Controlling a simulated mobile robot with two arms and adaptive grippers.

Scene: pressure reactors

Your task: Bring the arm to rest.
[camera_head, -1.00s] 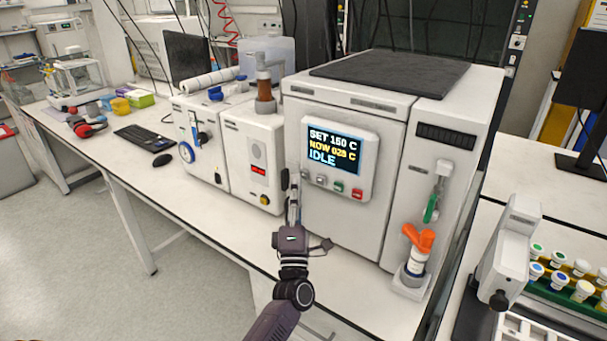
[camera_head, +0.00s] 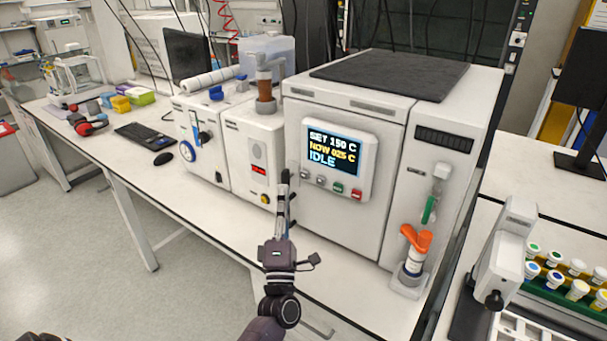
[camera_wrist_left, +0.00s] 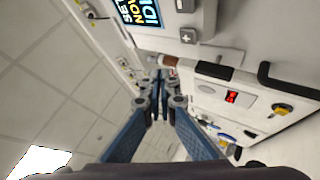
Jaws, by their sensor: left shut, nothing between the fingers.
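My left arm comes up from the bottom of the head view. Its gripper (camera_head: 285,185) points away from me, in front of the white machines and above the bench's front part. In the left wrist view the two fingers (camera_wrist_left: 158,80) come together with nothing between them. The reactor (camera_head: 345,225) is a large white box whose screen (camera_head: 333,153) reads SET 150 C, NOW 025 C, IDLE. The fingertips appear near the gap between it and the smaller white unit (camera_head: 253,155); I cannot tell any contact. My right gripper is not in view.
The white bench (camera_head: 210,205) has clear room in front of the small units. A vial rack (camera_head: 560,290) is at the right. A keyboard (camera_head: 143,135) lies at the left.

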